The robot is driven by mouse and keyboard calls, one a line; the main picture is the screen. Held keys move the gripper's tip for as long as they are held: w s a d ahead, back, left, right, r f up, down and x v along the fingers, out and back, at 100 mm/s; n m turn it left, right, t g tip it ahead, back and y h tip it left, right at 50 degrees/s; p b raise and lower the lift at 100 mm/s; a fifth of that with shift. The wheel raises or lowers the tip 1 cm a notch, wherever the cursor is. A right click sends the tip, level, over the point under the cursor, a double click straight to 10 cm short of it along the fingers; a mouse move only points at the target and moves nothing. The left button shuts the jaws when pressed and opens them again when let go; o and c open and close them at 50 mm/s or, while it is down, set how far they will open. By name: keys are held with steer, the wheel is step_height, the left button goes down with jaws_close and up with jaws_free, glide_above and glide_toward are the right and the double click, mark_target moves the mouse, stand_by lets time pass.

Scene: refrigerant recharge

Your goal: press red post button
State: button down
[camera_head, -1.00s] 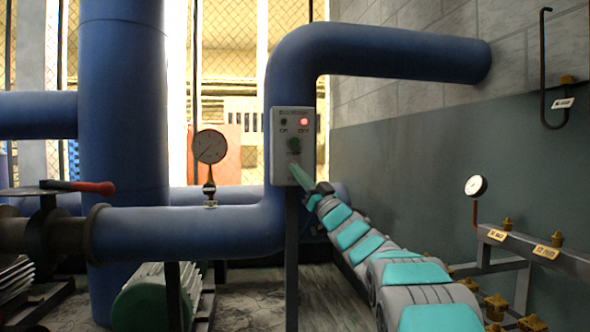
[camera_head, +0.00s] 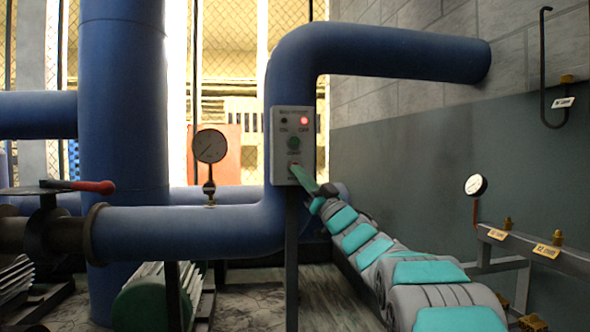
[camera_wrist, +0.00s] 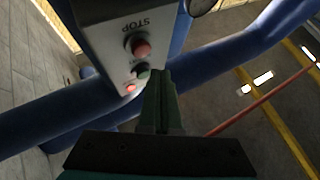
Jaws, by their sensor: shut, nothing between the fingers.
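A pale control box (camera_head: 305,148) stands on a dark post in front of the blue pipe. It carries a green button (camera_head: 293,143) and, below that, a red button (camera_head: 294,163), partly hidden by my gripper. In the wrist view, the box appears upside down, with the red button (camera_wrist: 138,46) by the STOP label and the green button (camera_wrist: 143,74) beyond it. My gripper (camera_head: 298,170) is shut and empty, its tip close to the red button in the head view. I cannot tell whether it touches. A small red lamp (camera_head: 304,121) glows on the box's upper right.
Large blue pipes (camera_head: 125,130) run behind and left of the box. A pressure gauge (camera_head: 210,147) and a red-handled valve (camera_head: 92,187) are to the left. A rail with tagged brass fittings (camera_head: 500,240) is at the right, before the grey wall.

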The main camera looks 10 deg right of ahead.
steer(key=s, duration=0.3)
steer(key=shift+s, duration=0.25)
stand_by(0.4)
steer(key=s+d+f+m+g+h, duration=0.1)
steer(key=d+f+m+g+h, duration=0.2)
steer(key=f+h, duration=0.4)
steer(key=d+f+m+h, duration=0.3)
steer(key=f+m+h, duration=0.2)
steer(key=f+h, duration=0.1)
steer(key=s+d+f+g+h, duration=0.2)
steer(key=s+f+g, duration=0.6)
steer(key=s+f, duration=0.75)
steer(key=s+a+f+g, duration=0.2)
steer(key=s+f+g, duration=0.2)
steer(key=s, duration=0.8)
steer(key=s+a+f+n+g+y, duration=0.1)
steer(key=s+a+f+g, duration=0.2)
steer(key=s+f, duration=0.4)
steer(key=s+a+f+g+y, duration=0.1)
steer(key=s+a+f+g, duration=0.2)
steer(key=s, duration=1.4)
step_height(320, 180, down, 4)
steer(key=shift+a+r+n+g, duration=0.2)
steer(key=shift+a+n+g, duration=0.1)
steer(key=shift+g, duration=0.9)
